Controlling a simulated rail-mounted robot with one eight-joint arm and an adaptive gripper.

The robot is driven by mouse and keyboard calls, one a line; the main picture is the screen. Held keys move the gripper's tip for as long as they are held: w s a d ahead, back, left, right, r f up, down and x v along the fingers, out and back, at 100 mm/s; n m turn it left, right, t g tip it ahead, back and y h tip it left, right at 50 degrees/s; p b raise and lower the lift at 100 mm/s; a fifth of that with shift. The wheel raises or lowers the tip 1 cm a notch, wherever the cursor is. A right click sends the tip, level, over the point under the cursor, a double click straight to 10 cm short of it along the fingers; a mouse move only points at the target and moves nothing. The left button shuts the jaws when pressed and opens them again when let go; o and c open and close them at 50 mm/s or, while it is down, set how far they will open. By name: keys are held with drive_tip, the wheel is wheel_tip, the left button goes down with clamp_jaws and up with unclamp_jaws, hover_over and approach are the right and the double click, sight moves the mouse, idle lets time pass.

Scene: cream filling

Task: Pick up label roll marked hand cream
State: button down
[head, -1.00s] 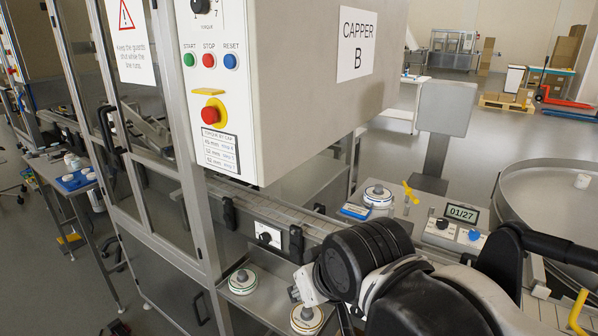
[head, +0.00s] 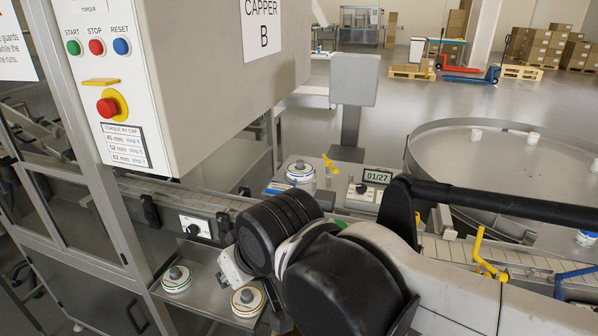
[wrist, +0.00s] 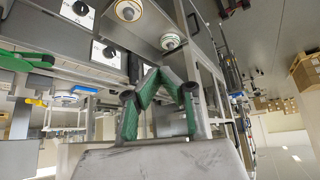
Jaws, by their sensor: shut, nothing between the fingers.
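Three white label rolls with grey cores are in the head view; their print is too small to read, so I cannot tell which is marked hand cream. A green-edged roll (head: 177,279) and a yellow-edged roll (head: 247,299) lie on a steel shelf (head: 205,287). The wrist view also shows the green-edged roll (wrist: 170,42), the yellow-edged roll (wrist: 128,10) and a blue-edged roll (wrist: 66,97). My gripper (wrist: 158,76), with green pads, is shut and empty, apart from the rolls. My arm hides it in the head view.
The Capper B cabinet (head: 215,75) hangs above the conveyor (head: 190,196) at the left. A round steel table (head: 480,150) stands at the right. Yellow (head: 484,255) and blue (head: 572,277) handles stick up along the right conveyor. Pallets of boxes stand far back.

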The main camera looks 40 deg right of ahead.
unclamp_jaws()
idle(0.7)
drive_tip(key=shift+r, duration=0.1)
